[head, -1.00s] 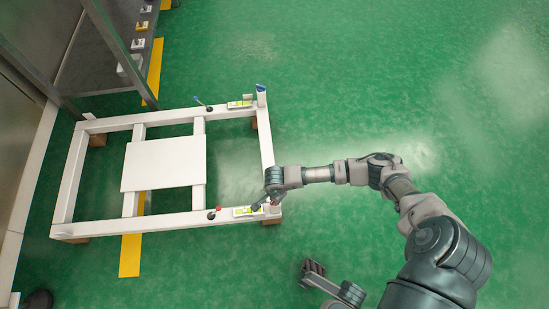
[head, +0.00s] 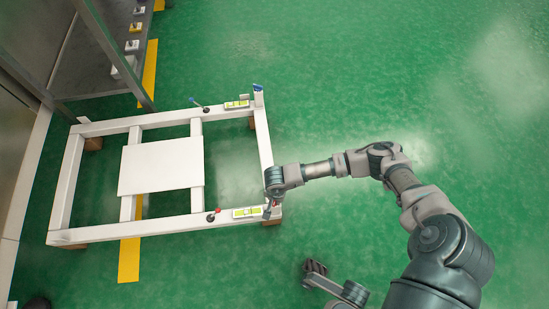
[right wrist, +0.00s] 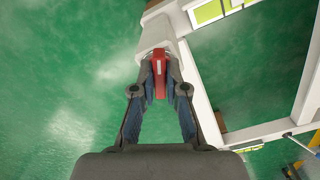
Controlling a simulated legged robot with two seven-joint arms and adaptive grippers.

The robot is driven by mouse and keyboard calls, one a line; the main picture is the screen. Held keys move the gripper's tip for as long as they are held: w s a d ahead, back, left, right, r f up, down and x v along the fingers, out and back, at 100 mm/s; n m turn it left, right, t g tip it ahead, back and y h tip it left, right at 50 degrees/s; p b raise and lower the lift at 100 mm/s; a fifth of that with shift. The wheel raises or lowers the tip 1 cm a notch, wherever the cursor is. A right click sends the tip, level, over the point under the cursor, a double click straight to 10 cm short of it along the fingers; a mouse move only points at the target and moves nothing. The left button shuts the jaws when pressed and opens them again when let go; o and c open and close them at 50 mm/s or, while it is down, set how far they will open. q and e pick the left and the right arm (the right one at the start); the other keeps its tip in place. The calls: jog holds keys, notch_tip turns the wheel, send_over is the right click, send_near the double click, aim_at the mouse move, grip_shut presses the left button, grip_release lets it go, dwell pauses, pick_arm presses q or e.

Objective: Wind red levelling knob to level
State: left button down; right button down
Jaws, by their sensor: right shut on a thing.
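The red levelling knob (right wrist: 159,75) is at the corner of the white frame (head: 170,225). In the right wrist view it is a flat red piece with a pale mark, in front of a white corner block. My right gripper (right wrist: 160,72) is shut on it, one finger on each side. In the head view the right gripper (head: 269,208) mostly hides the knob. A yellow-green level (head: 247,212) lies on the rail beside it; its bubble is too small to read. My left gripper (head: 315,267) hangs apart from the frame; its opening is unclear.
A blue knob (head: 258,88) and another level (head: 236,104) sit at the far corner. A red-tipped lever (head: 214,213) and a green-tipped lever (head: 199,105) stand on the rails. A white plate (head: 160,167) lies across the frame. Green floor (head: 400,80) is clear to the right.

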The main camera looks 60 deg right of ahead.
jog(key=shift+w+r+n, duration=0.15)
jog(key=shift+w+n, duration=0.1)
jog(key=shift+n, duration=1.05)
jog(key=shift+n+b, duration=0.3)
jog(key=shift+n, duration=0.3)
jog(key=c, duration=1.1)
grip_release()
jog(key=shift+s, duration=0.15)
